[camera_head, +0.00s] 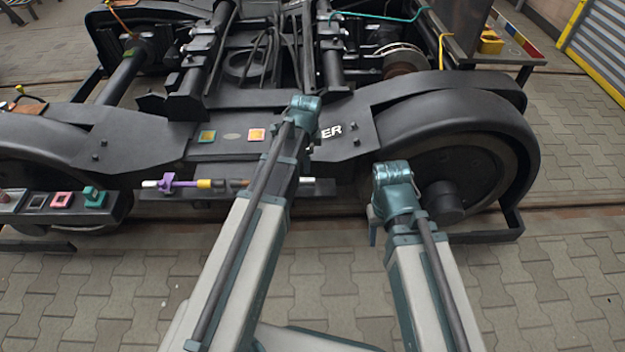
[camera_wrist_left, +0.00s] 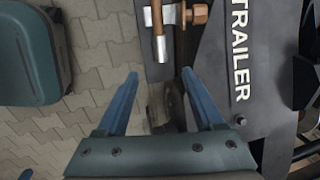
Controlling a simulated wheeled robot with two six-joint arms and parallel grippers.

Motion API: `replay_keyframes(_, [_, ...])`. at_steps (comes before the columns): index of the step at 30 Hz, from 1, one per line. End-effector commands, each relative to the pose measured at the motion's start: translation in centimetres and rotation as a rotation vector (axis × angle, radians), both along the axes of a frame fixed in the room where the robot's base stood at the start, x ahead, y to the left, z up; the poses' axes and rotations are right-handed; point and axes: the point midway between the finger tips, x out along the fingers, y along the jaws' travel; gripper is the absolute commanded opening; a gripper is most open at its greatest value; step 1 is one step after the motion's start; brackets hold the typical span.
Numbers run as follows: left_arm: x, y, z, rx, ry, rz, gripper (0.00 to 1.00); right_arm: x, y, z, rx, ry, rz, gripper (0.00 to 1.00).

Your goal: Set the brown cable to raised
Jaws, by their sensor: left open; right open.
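A short brown cable (camera_wrist_left: 157,18) with a grey end shows at the top of the left wrist view, beside a dark ledge under the TRAILER lettering. A silver clip and a brown hex block (camera_wrist_left: 195,14) are next to it.
A purple clip (camera_head: 167,183) sits on the same ledge. A panel (camera_head: 105,207) with pink and teal blocks stands left. The black bogie frame (camera_head: 150,135) and right wheel (camera_head: 470,170) are close obstacles. Paving (camera_head: 110,290) in front is clear.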

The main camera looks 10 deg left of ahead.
Motion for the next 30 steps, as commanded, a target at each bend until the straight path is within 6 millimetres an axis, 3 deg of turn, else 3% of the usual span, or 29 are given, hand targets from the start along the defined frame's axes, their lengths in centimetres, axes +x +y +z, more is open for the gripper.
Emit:
replay_keyframes(8, [0.1,0.1,-0.4,0.001,-0.001,-0.004,0.69,0.0,0.0,-0.4,0.000,0.000,0.000,0.50])
replay_keyframes(14, [0.3,0.1,-1.9,0.001,-0.001,-0.003,0.69,0.0,0.0,-1.9,0.000,0.000,0.000,0.50])
replay_keyframes(30, [1.7,0.5,-9.3,0.001,-0.001,-0.002,0.69,0.0,-0.1,-9.3,-0.006,-0.002,0.002,0.50])
